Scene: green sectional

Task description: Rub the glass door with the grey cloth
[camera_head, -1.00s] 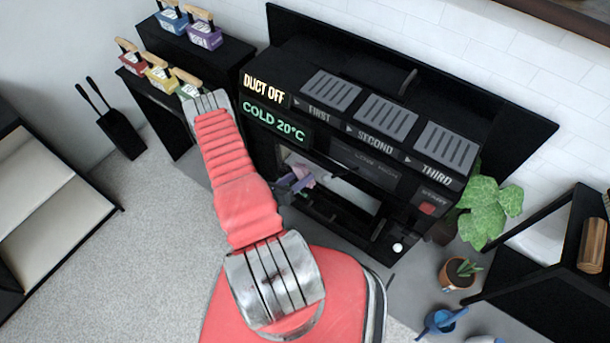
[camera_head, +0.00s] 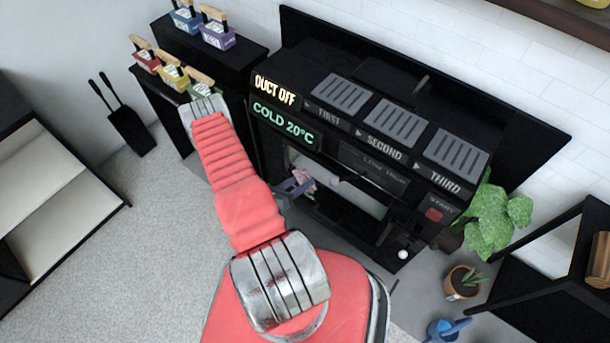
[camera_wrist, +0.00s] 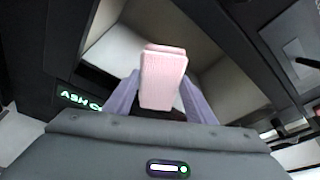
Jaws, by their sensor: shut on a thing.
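My gripper (camera_wrist: 160,95), with grey-purple fingers, is shut on a folded pale pink cloth (camera_wrist: 164,75) in the wrist view. No grey cloth shows; the held one looks pink. In the head view my gripper (camera_head: 293,186) and the cloth (camera_head: 304,180) are at the left part of the black stove's (camera_head: 350,125) front opening. My red arm hides part of that area. A pale recess lies behind the cloth in the wrist view. I cannot tell clearly which surface is the glass door, or whether the cloth touches it.
Several coloured boxes with wooden handles (camera_head: 186,20) stand on black stands at the back left. A black dustpan set (camera_head: 125,125) leans at the left wall. Plants (camera_head: 490,222) and a blue can (camera_head: 446,328) are at the right. Pale floor at the left is clear.

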